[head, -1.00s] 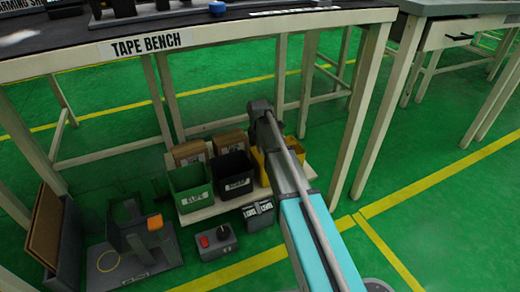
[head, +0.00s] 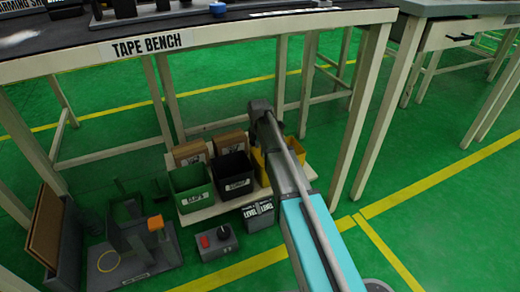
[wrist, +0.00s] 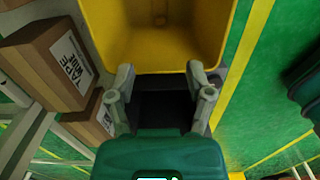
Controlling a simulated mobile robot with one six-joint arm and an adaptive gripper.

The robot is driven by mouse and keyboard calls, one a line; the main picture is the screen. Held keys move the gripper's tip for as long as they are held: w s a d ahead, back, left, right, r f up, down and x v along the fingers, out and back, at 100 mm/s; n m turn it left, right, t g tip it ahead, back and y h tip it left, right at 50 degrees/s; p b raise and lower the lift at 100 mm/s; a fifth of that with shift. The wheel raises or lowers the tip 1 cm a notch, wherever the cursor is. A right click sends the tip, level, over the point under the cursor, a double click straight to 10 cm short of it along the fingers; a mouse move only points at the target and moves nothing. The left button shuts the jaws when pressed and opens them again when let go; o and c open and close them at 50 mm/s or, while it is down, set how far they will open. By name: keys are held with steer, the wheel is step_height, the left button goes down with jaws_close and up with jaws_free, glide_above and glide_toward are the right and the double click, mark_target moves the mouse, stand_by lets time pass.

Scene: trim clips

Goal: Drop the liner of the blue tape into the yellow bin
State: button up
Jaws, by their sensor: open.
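The yellow bin (head: 259,167) stands on the low shelf under the tape bench, partly hidden behind my arm in the head view. In the wrist view the yellow bin (wrist: 160,45) is open and fills the top middle, and its inside looks empty apart from a small mark on the wall. My gripper (wrist: 160,82) is open, with its two fingers apart at the near edge of the bin and nothing seen between them. A blue tape roll (head: 217,8) sits on the bench top. I cannot make out a liner in either view.
A green bin (head: 190,190) and a black bin (head: 234,178) stand left of the yellow bin, with cardboard boxes (wrist: 55,65) behind. A control box (head: 217,241) and a grey stand with an orange part (head: 155,223) are on the floor. Bench legs (head: 360,110) flank the shelf.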

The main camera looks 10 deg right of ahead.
steer(key=s+d+r+p, duration=0.2)
steer(key=s+d, duration=0.1)
steer(key=s, duration=0.6)
steer(key=s+d+r+p, duration=0.2)
steer(key=s+d, duration=0.1)
steer(key=s, duration=0.7)
steer(key=shift+r, duration=0.35)
stand_by(0.8)
steer(key=shift+s, duration=0.1)
